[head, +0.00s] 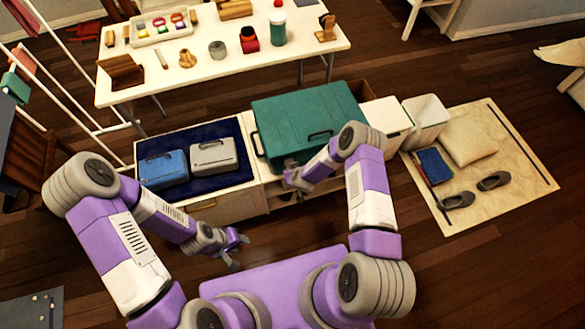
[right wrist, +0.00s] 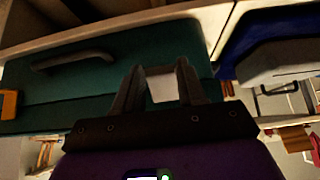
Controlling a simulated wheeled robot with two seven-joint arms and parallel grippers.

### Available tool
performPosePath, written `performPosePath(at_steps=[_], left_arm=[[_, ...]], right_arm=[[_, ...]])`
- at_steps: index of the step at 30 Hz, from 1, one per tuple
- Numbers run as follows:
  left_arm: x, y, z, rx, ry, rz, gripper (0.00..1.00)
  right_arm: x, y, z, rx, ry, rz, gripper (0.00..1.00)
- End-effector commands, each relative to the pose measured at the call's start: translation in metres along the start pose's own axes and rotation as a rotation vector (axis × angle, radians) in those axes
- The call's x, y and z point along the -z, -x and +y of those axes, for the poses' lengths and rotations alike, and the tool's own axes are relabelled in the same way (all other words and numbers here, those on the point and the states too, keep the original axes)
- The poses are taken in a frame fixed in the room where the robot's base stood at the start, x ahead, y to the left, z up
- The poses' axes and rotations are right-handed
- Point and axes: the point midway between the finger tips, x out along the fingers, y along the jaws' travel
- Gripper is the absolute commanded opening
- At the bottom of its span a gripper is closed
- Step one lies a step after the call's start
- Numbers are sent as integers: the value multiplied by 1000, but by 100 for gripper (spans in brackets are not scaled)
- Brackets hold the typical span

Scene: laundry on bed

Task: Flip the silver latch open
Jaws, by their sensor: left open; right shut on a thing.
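A large green case (head: 300,115) lies shut on the low bench, with a dark handle on its front side. My right gripper (head: 288,174) is at the case's front left, low against its front face. In the right wrist view, the fingers (right wrist: 161,74) close around a pale silver piece, the silver latch (right wrist: 163,88); the fingers partly hide it. A brass-coloured latch (right wrist: 9,104) shows beyond the case's handle (right wrist: 72,60). My left gripper (head: 240,252) is open and empty over the floor in front of the bench.
A blue case (head: 163,169) and a grey case (head: 214,157) lie left of the green case on a dark blue cloth. A white bin (head: 426,118) stands to the right. Behind is a white table (head: 215,73) with small items. Slippers (head: 493,180) lie on a mat.

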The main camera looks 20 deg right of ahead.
Motion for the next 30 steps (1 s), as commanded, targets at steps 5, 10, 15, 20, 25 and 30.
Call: performPosePath(at_steps=[5,10,15,20,25,30], left_arm=[[0,5,2,0,0,0,43],[0,2,1,0,0,0,43],[0,-2,-1,0,0,0,43],[0,-5,-2,0,0,0,43],[0,-7,-2,0,0,0,43],[0,-7,-3,0,0,0,43]], right_arm=[[10,7,-1,-2,9,-134,10],[13,11,-1,-3,8,-249,10],[16,14,-1,-2,6,-346,10],[17,16,-1,-2,5,-413,10],[19,18,-1,0,2,-458,10],[19,19,-1,1,1,-479,10]])
